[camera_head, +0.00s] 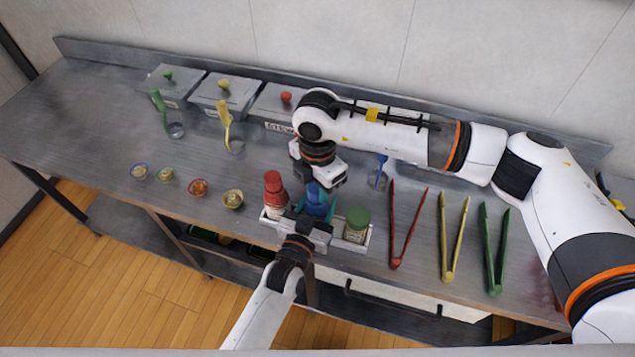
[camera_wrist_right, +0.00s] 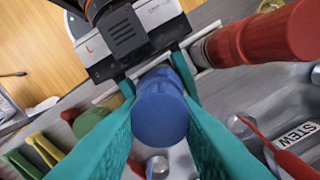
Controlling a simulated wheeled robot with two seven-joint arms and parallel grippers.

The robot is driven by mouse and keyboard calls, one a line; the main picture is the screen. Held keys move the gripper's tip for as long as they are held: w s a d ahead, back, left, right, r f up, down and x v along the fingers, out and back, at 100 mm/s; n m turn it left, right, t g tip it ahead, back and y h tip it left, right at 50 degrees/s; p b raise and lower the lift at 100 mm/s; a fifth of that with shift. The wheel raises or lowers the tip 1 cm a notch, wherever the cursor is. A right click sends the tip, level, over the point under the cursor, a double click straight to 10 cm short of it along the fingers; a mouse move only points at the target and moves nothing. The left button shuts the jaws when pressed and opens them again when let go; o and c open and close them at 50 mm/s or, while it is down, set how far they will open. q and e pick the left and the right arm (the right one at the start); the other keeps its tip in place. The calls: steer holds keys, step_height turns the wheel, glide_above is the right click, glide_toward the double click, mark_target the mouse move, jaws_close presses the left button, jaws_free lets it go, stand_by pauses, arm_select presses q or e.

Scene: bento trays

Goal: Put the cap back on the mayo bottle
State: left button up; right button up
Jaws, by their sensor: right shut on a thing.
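The blue cap (camera_head: 313,191) is at the middle of the bottle holder, between the red and green bottles. In the right wrist view the cap (camera_wrist_right: 160,108) sits between the teal fingers of my right gripper (camera_wrist_right: 158,112). My right gripper (camera_head: 316,186) comes down from above and is shut on the cap. The mayo bottle's body is mostly hidden below the cap, so I cannot tell whether the cap is seated. My left gripper (camera_head: 312,217) is at the front of the holder with teal fingers around the bottle's place. Its grip is hidden.
A red-capped bottle (camera_head: 273,190) and a green-capped jar (camera_head: 357,224) stand close on either side in the white holder (camera_head: 366,243). Red tongs (camera_head: 404,232), yellow tongs (camera_head: 454,238) and green tongs (camera_head: 494,250) lie to the right. Small bowls (camera_head: 198,187) lie to the left.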

steer(key=m, duration=0.4)
steer(key=shift+s, duration=0.1)
steer(key=m, duration=0.4)
steer(key=shift+s+a+m, duration=0.15)
steer(key=shift+a+m, duration=0.3)
steer(key=shift+m, duration=0.55)
steer(key=shift+a+r+m, duration=0.15)
steer(key=shift+a+m, duration=0.15)
steer(key=shift+m, duration=0.6)
steer(key=shift+d+m, duration=0.35)
steer(key=shift+m, duration=0.35)
steer(key=shift+d, duration=0.3)
steer(key=o, duration=1)
steer(key=shift+d, duration=0.1)
